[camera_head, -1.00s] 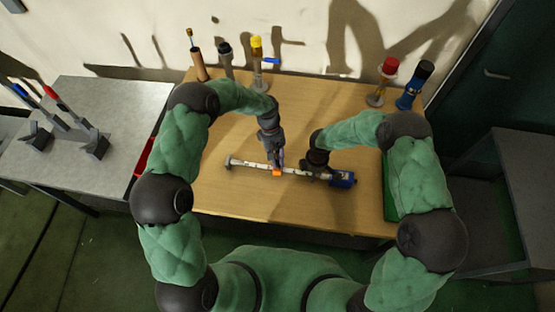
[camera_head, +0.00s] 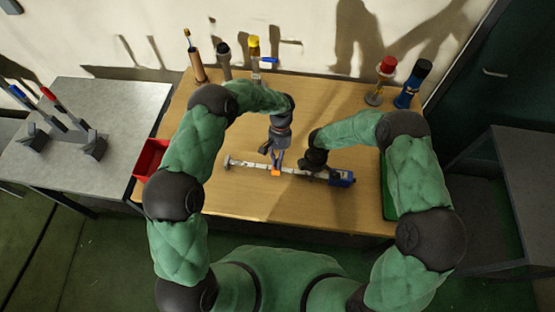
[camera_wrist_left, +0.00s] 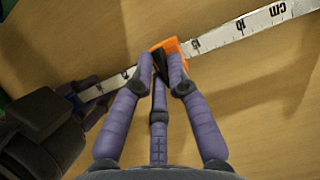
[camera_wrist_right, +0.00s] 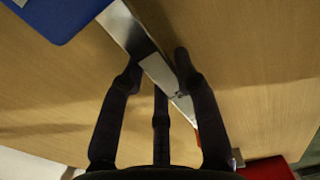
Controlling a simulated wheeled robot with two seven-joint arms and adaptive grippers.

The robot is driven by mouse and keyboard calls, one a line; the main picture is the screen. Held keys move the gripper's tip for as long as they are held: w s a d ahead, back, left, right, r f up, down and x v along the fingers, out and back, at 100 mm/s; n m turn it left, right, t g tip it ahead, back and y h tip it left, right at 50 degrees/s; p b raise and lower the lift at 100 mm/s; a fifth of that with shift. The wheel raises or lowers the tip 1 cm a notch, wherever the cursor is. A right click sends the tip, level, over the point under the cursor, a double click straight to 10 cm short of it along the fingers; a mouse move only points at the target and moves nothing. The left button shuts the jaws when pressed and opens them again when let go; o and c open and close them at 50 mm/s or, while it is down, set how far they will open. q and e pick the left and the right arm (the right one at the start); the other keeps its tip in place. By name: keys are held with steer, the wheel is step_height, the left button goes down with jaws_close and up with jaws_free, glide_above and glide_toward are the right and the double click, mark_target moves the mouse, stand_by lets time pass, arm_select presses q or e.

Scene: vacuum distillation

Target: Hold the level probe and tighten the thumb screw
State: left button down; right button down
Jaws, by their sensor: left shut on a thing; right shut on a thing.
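The level probe (camera_head: 250,165) lies across the table, a white scale bar with cm marks and a blue head (camera_head: 342,179) at its right end. An orange slider (camera_head: 275,172) sits on the bar, and a black thumb screw (camera_wrist_left: 160,62) stands on it. My left gripper (camera_head: 273,163) is shut on the thumb screw; its fingertips partly hide the screw in the left wrist view. My right gripper (camera_head: 312,169) is shut on the probe's bar (camera_wrist_right: 158,72), between slider and blue head; in the right wrist view its fingers straddle the bar.
Several upright tools stand along the table's back edge, including a yellow-topped one (camera_head: 254,48), a red-topped one (camera_head: 388,66) and a blue one (camera_head: 415,80). A red bin (camera_head: 150,157) is at the left edge. The table front (camera_head: 270,205) is clear.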

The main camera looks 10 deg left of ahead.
stand_by(0.4)
arm_select(q)
steer(key=c, duration=1.2)
jaws_free()
steer(key=v, duration=1.2)
